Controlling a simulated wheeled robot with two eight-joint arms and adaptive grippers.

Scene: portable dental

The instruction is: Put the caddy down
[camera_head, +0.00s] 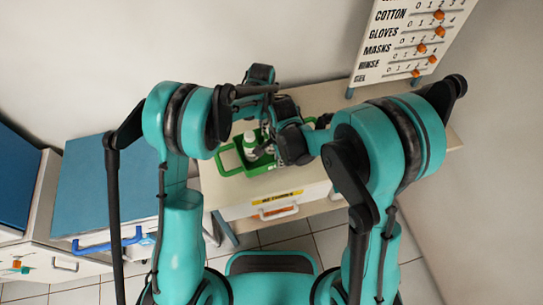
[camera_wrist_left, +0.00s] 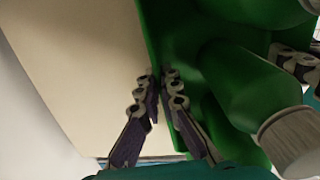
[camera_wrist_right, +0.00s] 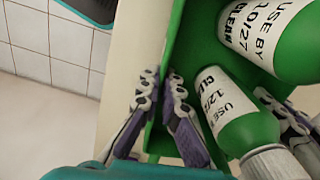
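The green caddy (camera_head: 229,168) is over the pale table top (camera_head: 322,98); I cannot tell if its base touches the table. It holds green bottles with white caps; one bottle (camera_head: 250,141) shows in the head view. My left gripper (camera_wrist_left: 160,78) has its fingers on either side of the caddy's wall, pinching it. My right gripper (camera_wrist_right: 162,78) pinches the wall on another side of the caddy. My arms hide part of the caddy in the head view.
A white board with counters (camera_head: 410,40) stands at the table's back right. A drawer with a yellow label (camera_head: 277,197) is below the table top. Blue-topped cabinets (camera_head: 100,185) stand to the left. Bare table top shows right of the caddy.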

